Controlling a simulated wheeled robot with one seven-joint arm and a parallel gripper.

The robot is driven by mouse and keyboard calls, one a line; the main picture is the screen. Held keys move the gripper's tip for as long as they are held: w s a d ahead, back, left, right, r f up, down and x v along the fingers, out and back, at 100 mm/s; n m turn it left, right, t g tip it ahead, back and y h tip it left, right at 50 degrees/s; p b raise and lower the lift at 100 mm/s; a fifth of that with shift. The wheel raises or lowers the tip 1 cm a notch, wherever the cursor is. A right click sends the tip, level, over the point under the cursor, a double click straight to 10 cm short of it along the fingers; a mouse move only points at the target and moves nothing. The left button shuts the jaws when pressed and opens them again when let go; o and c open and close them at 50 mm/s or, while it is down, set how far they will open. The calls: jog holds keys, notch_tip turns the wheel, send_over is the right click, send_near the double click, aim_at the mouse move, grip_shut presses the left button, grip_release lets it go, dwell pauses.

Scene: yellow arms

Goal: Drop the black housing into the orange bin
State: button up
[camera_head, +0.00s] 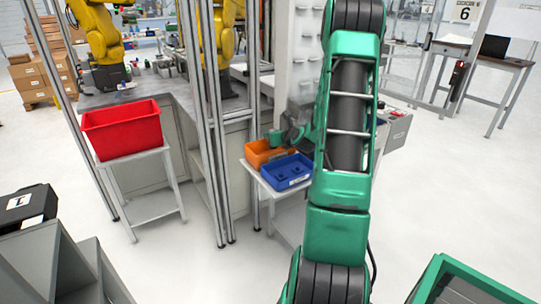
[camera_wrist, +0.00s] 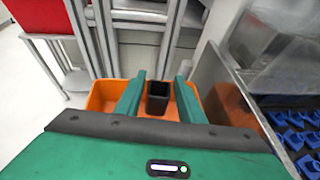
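The orange bin (camera_head: 257,157) stands on a small table in the middle of the head view. In the wrist view the orange bin (camera_wrist: 98,98) lies below my fingers. The black housing (camera_wrist: 158,97) is a small, dark, open-topped box. It shows between my two green fingers, against the inside of the orange bin, with narrow gaps to both fingers. Its exact height in the bin is hard to tell. My gripper (camera_wrist: 160,82) is open and points down over the bin. In the head view my gripper (camera_head: 290,135) is small, at the bin's right side, and the housing cannot be made out.
A blue bin (camera_head: 287,171) stands just in front of the orange one. A red bin (camera_head: 122,130) is on a stand at left. Metal frame posts (camera_head: 212,130) rise left of the orange bin. Several blue parts (camera_wrist: 299,137) lie at right in the wrist view.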

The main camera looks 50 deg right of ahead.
jog(key=shift+o, duration=0.9)
jog(key=v, duration=1)
jog(key=shift+s+a, duration=0.15)
jog(key=shift+s, duration=0.15)
jog(key=shift+r, duration=0.15)
